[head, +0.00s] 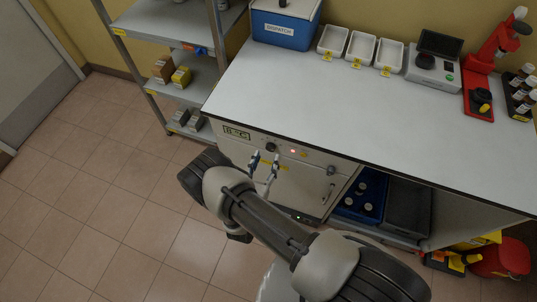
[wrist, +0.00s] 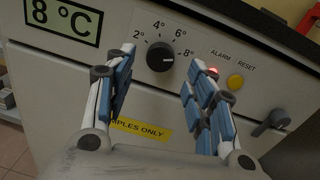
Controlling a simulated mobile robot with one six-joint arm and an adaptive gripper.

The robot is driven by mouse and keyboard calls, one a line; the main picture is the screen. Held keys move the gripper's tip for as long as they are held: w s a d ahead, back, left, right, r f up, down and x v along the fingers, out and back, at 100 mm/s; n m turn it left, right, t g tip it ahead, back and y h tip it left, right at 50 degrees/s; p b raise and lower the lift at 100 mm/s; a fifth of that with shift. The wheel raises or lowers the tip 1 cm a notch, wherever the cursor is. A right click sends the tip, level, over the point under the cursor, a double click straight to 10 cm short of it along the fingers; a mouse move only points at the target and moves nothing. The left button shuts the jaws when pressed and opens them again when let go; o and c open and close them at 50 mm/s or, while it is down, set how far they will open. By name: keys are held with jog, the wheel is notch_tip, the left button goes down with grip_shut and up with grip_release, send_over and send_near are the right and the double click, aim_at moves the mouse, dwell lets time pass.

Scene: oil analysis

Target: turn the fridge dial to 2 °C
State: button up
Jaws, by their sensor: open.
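The fridge dial (wrist: 160,57) is a round black knob on the fridge's white front panel. Marks for 2°, 4°, 6° and 8° are printed around it. A pale line on the knob seems to point right, toward the 8° side. The fridge display (wrist: 62,20) reads 8 °C; it also shows in the head view (head: 237,133). In the head view the dial (head: 271,147) sits just beyond my fingertips. My gripper (wrist: 157,73) is open and empty, with its blue-padded fingers spread left and right of the dial; it also shows in the head view (head: 265,161).
A lit red alarm lamp (wrist: 212,72) and a yellow reset button (wrist: 235,82) are right of the dial, close to my right finger. A yellow label (wrist: 140,130) lies below. The worktop (head: 330,105) overhangs the panel.

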aim_at(270, 150)
jog(key=shift+x, duration=1.7)
jog(key=shift+c, duration=0.6)
jog(key=c, duration=0.9)
